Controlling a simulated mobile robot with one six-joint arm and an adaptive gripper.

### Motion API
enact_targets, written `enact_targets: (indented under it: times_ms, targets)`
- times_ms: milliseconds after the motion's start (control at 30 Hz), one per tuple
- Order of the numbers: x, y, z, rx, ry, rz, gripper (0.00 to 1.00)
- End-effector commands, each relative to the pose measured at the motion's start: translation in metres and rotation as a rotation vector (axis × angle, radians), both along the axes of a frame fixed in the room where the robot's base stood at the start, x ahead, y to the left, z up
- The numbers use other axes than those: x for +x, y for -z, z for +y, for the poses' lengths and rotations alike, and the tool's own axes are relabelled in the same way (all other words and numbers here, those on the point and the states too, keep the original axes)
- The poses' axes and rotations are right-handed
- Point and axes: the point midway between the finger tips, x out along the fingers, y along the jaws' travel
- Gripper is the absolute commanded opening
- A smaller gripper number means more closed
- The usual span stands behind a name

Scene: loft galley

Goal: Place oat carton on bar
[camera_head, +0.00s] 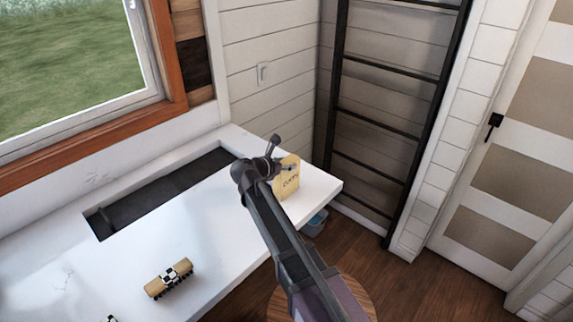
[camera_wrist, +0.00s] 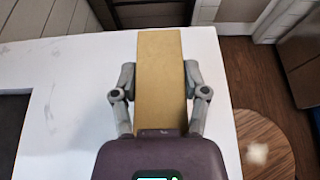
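The oat carton (camera_head: 288,180) is a tan-yellow box with dark lettering. It is at the far right end of the white counter (camera_head: 225,240), seemingly upright; whether its base touches the counter is hidden. In the wrist view the carton (camera_wrist: 160,80) fills the space between the two fingers of my gripper (camera_wrist: 160,82). The fingers lie against its left and right sides, so the gripper looks shut on it. In the head view my arm covers part of the carton. No surface is marked as the bar; the white counter is the main one in view.
A dark sink recess (camera_head: 160,192) lies left of my gripper. A round wooden top (camera_head: 345,300) is below the counter's edge. A black ladder (camera_head: 385,125) stands behind.

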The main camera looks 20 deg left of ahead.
Motion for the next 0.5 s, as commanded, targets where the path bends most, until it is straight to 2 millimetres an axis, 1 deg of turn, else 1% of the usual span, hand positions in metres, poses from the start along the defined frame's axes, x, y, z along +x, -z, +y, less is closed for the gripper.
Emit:
enact_targets:
  times_ms: [33, 67, 100, 500]
  targets:
    - [0.0000, -0.0002, 0.0000, 0.000, 0.000, 0.001, 0.79]
    - [-0.0001, -0.0002, -0.0001, 0.000, 0.000, 0.001, 0.88]
    - [0.0000, -0.0002, -0.0001, 0.000, 0.000, 0.001, 0.90]
    - [0.0002, -0.0005, -0.0004, 0.000, 0.001, 0.000, 0.90]
